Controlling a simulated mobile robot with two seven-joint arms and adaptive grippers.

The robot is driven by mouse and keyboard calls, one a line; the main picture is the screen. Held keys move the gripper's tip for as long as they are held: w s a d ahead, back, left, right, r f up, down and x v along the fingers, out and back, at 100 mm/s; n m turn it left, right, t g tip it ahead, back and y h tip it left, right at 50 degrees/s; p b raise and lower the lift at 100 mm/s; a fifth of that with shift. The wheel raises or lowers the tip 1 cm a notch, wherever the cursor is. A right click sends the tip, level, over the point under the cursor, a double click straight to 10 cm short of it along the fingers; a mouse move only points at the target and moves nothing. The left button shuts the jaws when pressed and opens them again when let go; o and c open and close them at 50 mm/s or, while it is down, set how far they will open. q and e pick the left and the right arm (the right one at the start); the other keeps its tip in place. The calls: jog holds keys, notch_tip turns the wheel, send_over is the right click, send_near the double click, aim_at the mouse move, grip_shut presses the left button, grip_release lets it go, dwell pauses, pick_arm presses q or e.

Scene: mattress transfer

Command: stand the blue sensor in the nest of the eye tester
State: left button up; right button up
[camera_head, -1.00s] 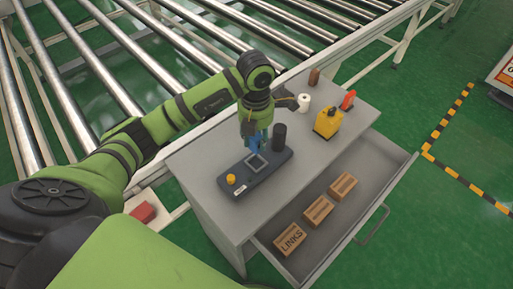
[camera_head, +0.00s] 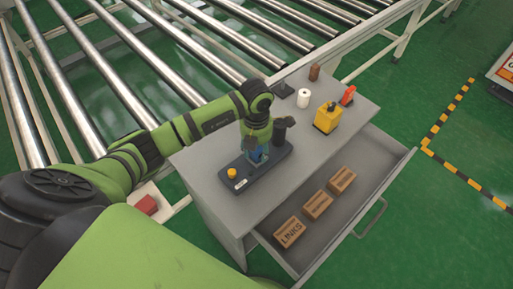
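The eye tester (camera_head: 245,181) is a dark grey base on the grey cabinet top, with a yellow button at its left end and a black cylinder (camera_head: 281,132) at its right. My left gripper (camera_head: 258,147) points down over the middle of the base, just left of the cylinder. The blue sensor (camera_head: 258,156) shows as a small blue patch under the gripper, which appears shut on it. The fingers and the nest are mostly hidden, so I cannot tell whether the sensor touches the nest. My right gripper is not in view.
The open drawer (camera_head: 345,214) holds three brown boxes. A roller conveyor (camera_head: 160,50) runs behind.

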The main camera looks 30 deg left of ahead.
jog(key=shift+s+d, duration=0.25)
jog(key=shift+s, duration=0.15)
pick_arm(q)
jog(key=shift+r, duration=0.1)
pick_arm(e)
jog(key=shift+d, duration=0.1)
pick_arm(q)
jog(key=shift+r, duration=0.25)
notch_tip(320, 180, up, 12)
jog(key=b, duration=0.3)
jog(key=shift+f, duration=0.15)
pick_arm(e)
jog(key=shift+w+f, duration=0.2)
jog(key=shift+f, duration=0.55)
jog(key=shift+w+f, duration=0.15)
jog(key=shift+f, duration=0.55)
